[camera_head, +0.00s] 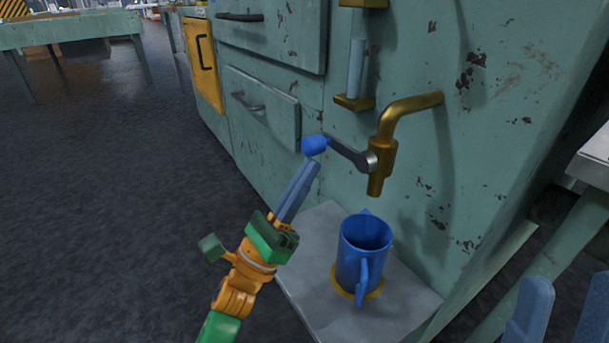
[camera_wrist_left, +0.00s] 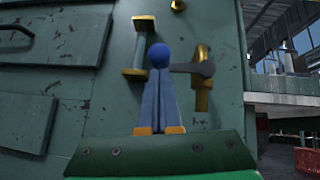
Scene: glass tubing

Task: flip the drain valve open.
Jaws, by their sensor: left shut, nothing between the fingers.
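The drain valve (camera_head: 383,160) is a brass tap on the green cabinet wall, its spout pointing down. Its dark grey lever (camera_head: 348,153) sticks out to the left, tilted slightly up in the head view, and ends in a blue ball knob (camera_head: 315,145). The knob also shows in the left wrist view (camera_wrist_left: 160,55), with the lever (camera_wrist_left: 192,68) running right to the brass body. My left gripper (camera_head: 312,166) is shut and empty, its blue fingertips right at the knob; whether they touch it I cannot tell. My right gripper (camera_head: 565,305) shows two blue fingers apart at the lower right edge.
A blue mug (camera_head: 364,248) stands under the spout on a grey plate (camera_head: 310,275), inside a yellow ring (camera_head: 347,290). A glass tube (camera_head: 356,68) in brass holders is on the wall above left of the tap. Drawers with handles are further left; open floor lies left.

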